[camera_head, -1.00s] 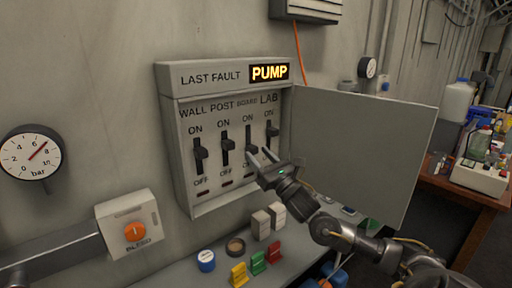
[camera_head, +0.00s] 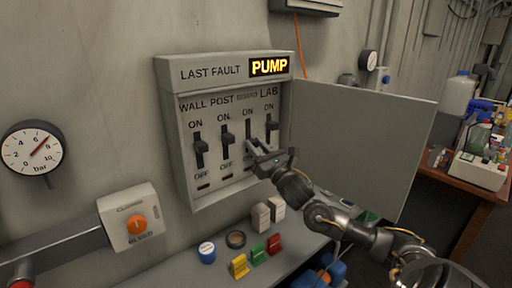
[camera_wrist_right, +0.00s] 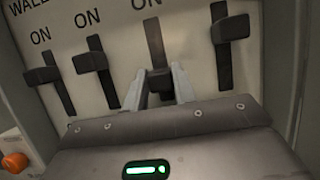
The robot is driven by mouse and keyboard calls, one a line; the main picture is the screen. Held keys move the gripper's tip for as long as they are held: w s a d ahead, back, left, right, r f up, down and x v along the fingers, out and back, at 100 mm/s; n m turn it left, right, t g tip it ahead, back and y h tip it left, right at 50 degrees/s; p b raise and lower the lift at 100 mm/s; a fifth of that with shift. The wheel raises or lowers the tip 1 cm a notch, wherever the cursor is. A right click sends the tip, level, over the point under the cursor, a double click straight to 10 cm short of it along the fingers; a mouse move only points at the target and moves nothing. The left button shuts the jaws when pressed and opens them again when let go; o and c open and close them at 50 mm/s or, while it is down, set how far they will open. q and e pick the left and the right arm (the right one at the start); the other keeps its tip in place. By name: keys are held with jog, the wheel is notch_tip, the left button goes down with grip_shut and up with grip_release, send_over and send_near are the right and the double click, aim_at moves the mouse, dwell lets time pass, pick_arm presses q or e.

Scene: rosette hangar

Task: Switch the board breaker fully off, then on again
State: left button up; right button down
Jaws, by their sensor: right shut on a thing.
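The breaker panel (camera_head: 222,190) hangs on the wall under a "LAST FAULT" display (camera_head: 269,66) reading "PUMP". The board breaker is third of the row. My right gripper (camera_head: 255,148) covers most of its handle in the head view. In the right wrist view, the board handle (camera_wrist_right: 159,82) lies between the fingers of my right gripper (camera_wrist_right: 160,86), which is shut on it. The handle sits low in its slot, lower than the wall (camera_wrist_right: 44,75), post (camera_wrist_right: 91,62) and lab (camera_wrist_right: 230,29) handles. The slot's lower end is hidden. My left gripper is not in view.
The panel door (camera_head: 365,150) stands open at right, close behind my right arm. Below, a shelf (camera_head: 195,268) holds a blue-sided roll (camera_head: 206,253), a dark ring (camera_head: 235,239) and coloured clips (camera_head: 257,254). An orange-knob box (camera_head: 137,224) and pressure gauge (camera_head: 33,149) are at left.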

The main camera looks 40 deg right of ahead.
notch_tip(320, 180, up, 5)
jog(key=shift+f+p, duration=0.2)
jog(key=shift+p, duration=0.7)
jog(key=shift+d, duration=0.1)
jog(key=c, duration=1.1)
grip_release()
jog(key=shift+f, duration=0.1)
jog(key=shift+s+f, duration=0.1)
jog(key=shift+b+v, duration=2.95)
jog(key=shift+v, duration=2.3)
